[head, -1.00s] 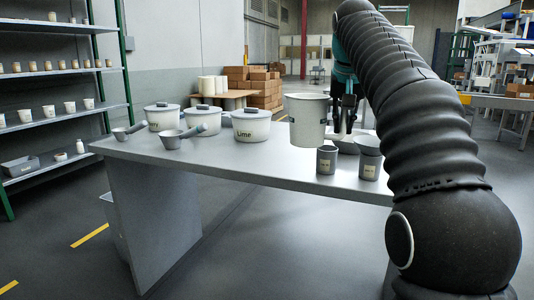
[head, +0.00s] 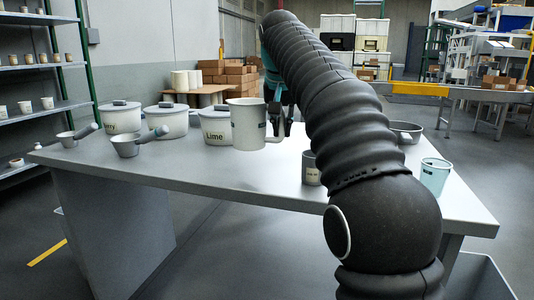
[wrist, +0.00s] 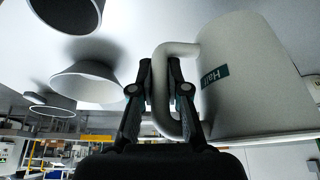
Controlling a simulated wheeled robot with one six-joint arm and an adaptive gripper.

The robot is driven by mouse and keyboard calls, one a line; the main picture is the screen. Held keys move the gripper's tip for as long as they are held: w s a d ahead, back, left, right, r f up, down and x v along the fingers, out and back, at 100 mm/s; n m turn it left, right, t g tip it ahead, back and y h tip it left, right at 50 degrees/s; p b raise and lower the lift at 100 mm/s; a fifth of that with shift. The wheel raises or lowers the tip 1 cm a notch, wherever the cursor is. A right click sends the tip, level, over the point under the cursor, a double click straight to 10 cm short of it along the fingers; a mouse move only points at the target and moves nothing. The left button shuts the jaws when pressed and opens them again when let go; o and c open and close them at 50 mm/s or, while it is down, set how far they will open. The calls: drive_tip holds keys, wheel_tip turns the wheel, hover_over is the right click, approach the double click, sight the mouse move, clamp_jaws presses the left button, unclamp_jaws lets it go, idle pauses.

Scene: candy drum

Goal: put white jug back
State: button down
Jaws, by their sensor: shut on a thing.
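The white jug (head: 247,122) is held upright in front of the pots in the head view. In the wrist view the jug (wrist: 255,80) fills the right side, with a dark green label that seems to read "Half". My gripper (wrist: 160,98) is shut on the jug's handle. In the head view my gripper (head: 280,118) is at the right side of the jug, partly behind my arm. The jug appears to hang above the table (head: 235,183); the size of the gap is hard to tell.
The Lime pot (head: 215,128) stands left of the jug, with more lidded pots and two scoops (head: 130,142) further left. A grey cup (head: 310,170) is close to my arm. A pale blue cup (head: 434,175) and a metal bowl (head: 406,132) stand on the right. The front middle is clear.

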drive_tip(key=shift+w+a+f+b, duration=0.1)
drive_tip(key=shift+a+f+b, duration=0.35)
drive_tip(key=shift+f, duration=0.55)
drive_tip(key=shift+w+a+f+b, duration=0.2)
drive_tip(key=shift+a+f, duration=0.4)
drive_tip(key=shift+f, duration=0.4)
drive_tip(key=shift+w+a+f+b, duration=0.1)
drive_tip(key=shift+a+f+b, duration=0.4)
drive_tip(key=shift+f, duration=0.5)
drive_tip(key=shift+f, duration=0.1)
drive_tip(key=c, duration=1.2)
unclamp_jaws()
drive_tip(key=p+v, duration=0.4)
drive_tip(key=v, duration=0.8)
